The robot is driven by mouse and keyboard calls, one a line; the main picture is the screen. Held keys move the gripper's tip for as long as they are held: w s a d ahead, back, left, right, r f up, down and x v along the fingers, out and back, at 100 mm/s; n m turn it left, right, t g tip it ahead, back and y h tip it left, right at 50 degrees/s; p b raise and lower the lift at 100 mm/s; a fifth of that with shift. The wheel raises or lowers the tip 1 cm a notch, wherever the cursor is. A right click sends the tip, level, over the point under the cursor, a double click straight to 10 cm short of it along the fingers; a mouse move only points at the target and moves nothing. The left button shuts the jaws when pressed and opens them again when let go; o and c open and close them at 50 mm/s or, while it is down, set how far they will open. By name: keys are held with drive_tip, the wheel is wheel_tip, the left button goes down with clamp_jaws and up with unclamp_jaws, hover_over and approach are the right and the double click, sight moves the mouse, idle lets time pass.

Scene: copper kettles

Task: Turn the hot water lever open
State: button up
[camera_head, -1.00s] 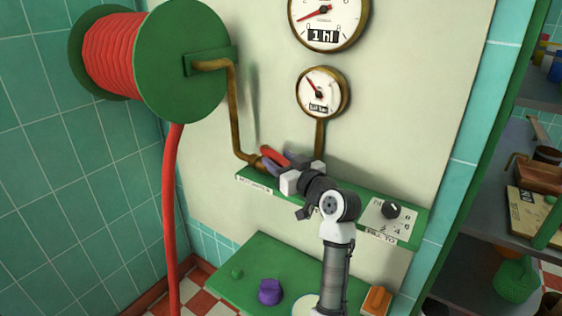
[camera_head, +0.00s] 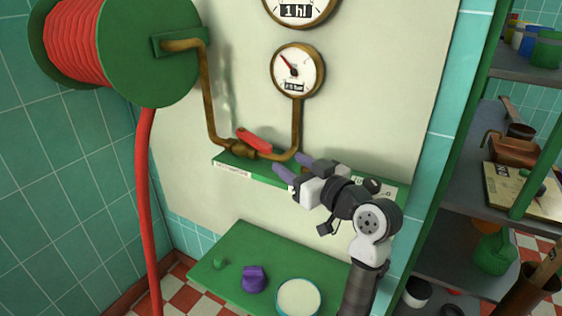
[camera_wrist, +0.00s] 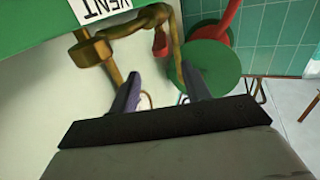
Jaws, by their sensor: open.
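The red lever (camera_head: 254,140) sits on a brass valve in the pipe above the narrow green shelf (camera_head: 228,160). It slants down to the right, close to the line of the pipe. It also shows small and partly cut by the pipe in the wrist view (camera_wrist: 160,42). My gripper (camera_head: 292,166) is to the right of the lever, clear of it, with its two purple fingers spread and nothing between them. The fingers also show apart in the wrist view (camera_wrist: 159,86). The label under the valve is too small to read.
A brass pipe (camera_head: 207,95) runs from the green hose reel (camera_head: 150,60) to the valve and up to a gauge (camera_head: 298,70). Below are a green bench (camera_head: 222,281), a purple knob (camera_head: 255,279) and a pale round disc (camera_head: 299,298). Shelves with pots stand right.

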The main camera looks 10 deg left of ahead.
drive_tip(key=shift+s+d, duration=0.25)
